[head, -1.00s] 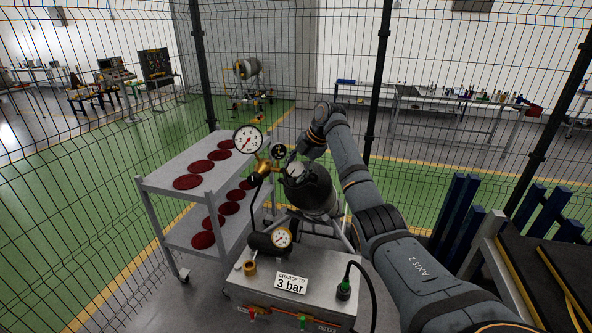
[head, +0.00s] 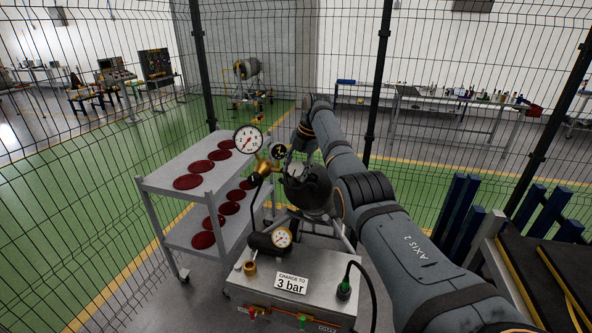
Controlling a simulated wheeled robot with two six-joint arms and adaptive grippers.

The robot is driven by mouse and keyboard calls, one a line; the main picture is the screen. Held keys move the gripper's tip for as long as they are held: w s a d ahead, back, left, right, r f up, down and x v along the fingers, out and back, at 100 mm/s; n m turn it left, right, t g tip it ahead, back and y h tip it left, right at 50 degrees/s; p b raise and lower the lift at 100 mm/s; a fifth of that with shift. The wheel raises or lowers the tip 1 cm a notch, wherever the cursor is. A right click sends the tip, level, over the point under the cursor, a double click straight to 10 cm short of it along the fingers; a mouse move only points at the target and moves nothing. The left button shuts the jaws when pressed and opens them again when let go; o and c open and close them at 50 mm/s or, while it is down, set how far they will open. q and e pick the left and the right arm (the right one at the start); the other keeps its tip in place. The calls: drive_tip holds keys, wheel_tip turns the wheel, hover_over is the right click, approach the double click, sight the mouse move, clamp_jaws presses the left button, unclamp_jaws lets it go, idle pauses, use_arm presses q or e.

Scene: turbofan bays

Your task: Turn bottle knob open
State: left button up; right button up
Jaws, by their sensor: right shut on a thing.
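The dark gas bottle (head: 316,196) lies tilted behind the grey charging box, with its valve end toward the brass regulator (head: 263,166). A large white gauge (head: 248,139) and a smaller dark gauge (head: 279,151) sit on the regulator. My right gripper (head: 294,170) is at the valve end of the bottle, shut on the bottle knob. The knob itself is hidden by the gripper, and the fingertips are small and dark. My right arm comes in from the lower right and covers the bottle's right side. My left gripper is not in view.
A grey two-shelf cart (head: 165,190) with red discs stands on the left. The charging box (head: 262,290) in front carries a "charge to 3 bar" sign (head: 291,283), a gauge (head: 282,238) and a black hose (head: 369,288). Mesh fencing (head: 90,200) surrounds the area. Blue posts (head: 460,215) stand on the right.

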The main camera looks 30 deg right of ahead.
drive_tip(key=o, duration=1.2)
drive_tip(key=shift+c, duration=0.2)
drive_tip(key=shift+d+r, duration=0.1)
drive_tip(key=shift+r, duration=0.15)
drive_tip(key=v, duration=1.1)
drive_tip(key=shift+s+r, duration=0.15)
drive_tip(key=shift+r, duration=0.05)
